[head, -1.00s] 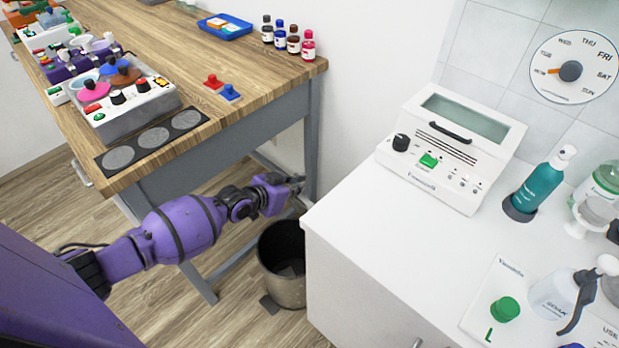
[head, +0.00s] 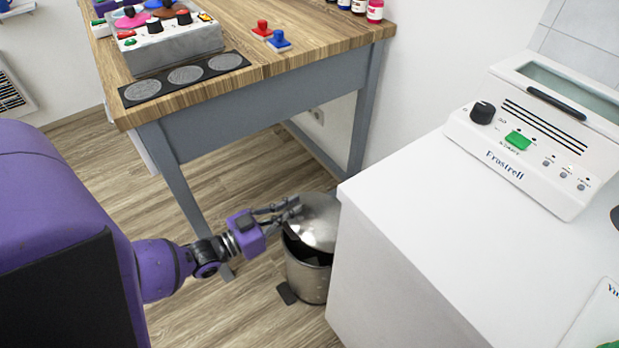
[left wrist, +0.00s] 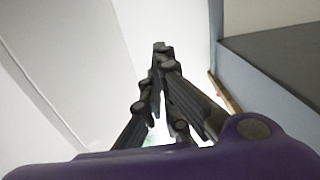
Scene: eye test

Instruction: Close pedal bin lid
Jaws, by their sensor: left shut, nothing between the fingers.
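The pedal bin (head: 308,280) is a metal bin on the wood floor, between the wooden table and the white cabinet. Its shiny round lid (head: 320,222) is partly lowered and tilted, with a dark gap between it and the bin's rim at the front left. Its dark pedal (head: 286,293) is on the floor at its left front. My left gripper (head: 294,207) is shut and empty at the lid's left edge; I cannot tell if it touches. In the left wrist view the fingers (left wrist: 160,50) meet at their tips. My right gripper is not in view.
The wooden table (head: 270,95) with grey legs stands behind the bin. A white cabinet (head: 420,220) stands close on the bin's right, bearing a white device (head: 535,150). Floor (head: 215,325) is clear at the front left.

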